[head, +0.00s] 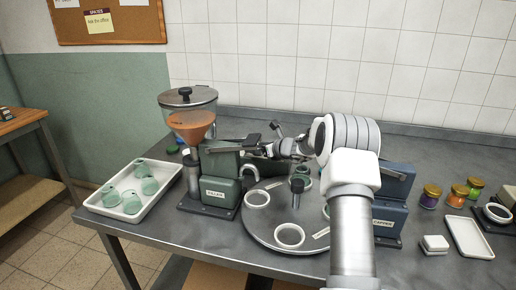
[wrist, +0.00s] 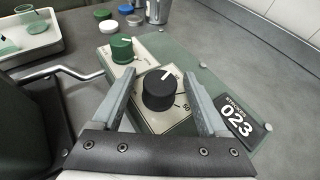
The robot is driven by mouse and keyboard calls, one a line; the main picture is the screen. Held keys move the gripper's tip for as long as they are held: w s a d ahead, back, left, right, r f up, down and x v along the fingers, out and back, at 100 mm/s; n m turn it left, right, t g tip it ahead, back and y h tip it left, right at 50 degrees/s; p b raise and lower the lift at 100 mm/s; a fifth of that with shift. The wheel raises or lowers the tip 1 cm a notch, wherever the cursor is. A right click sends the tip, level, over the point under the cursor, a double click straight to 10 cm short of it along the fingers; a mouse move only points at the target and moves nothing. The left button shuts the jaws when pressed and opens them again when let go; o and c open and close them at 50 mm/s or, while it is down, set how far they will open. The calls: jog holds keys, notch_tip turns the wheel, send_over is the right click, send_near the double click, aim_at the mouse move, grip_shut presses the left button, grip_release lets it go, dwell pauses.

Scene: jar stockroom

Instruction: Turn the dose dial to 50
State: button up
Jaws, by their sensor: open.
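The black dial knob (wrist: 159,90) sits on a pale scale plate (wrist: 150,122) in the wrist view. Its white pointer line points up and slightly right. The number 50 is printed on the plate at the knob's lower right, away from the pointer; other marks are small or hidden. My gripper (wrist: 157,82) is open, with one finger on each side of the black knob; I cannot tell whether either touches it. In the head view my gripper (head: 284,147) reaches left behind the green filler machine (head: 222,170), which hides the dial.
A green knob (wrist: 122,50) sits just beyond the black one. A bent metal rod (wrist: 62,72) lies left, and a 023 plate (wrist: 238,121) right. A turntable (head: 270,232) with white rings and a tray of green jars (head: 102,208) flank the machine in the head view.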

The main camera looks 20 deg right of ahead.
grip_shut()
dwell(0.3)
jog(key=m+h+b, duration=0.1)
jog(key=b, duration=0.2)
jog(key=shift+f+b, duration=0.3)
jog(key=shift+b, duration=0.1)
jog(key=shift+m+t+h+b, duration=0.3)
jog(key=shift+h+b, duration=0.1)
jog(key=shift+b, duration=0.4)
jog(key=m+h+b, duration=0.1)
jog(key=b, duration=0.3)
jog(key=shift+f+m+h+b, duration=0.15)
jog(key=shift+m+h+b, duration=0.15)
jog(key=shift+h+b, duration=0.1)
jog(key=m+h+b, duration=0.1)
jog(key=b, duration=0.1)
jog(key=m+h+b, duration=0.1)
jog(key=b, duration=0.2)
jog(key=shift+r+h+b, duration=0.2)
jog(key=shift+h+b, duration=0.1)
jog(key=shift+b, duration=0.05)
jog(key=shift+r+m+h+b, duration=0.1)
jog(key=shift+m+h+b, duration=0.4)
jog(key=shift+b, duration=0.3)
jog(key=shift+r, duration=0.15)
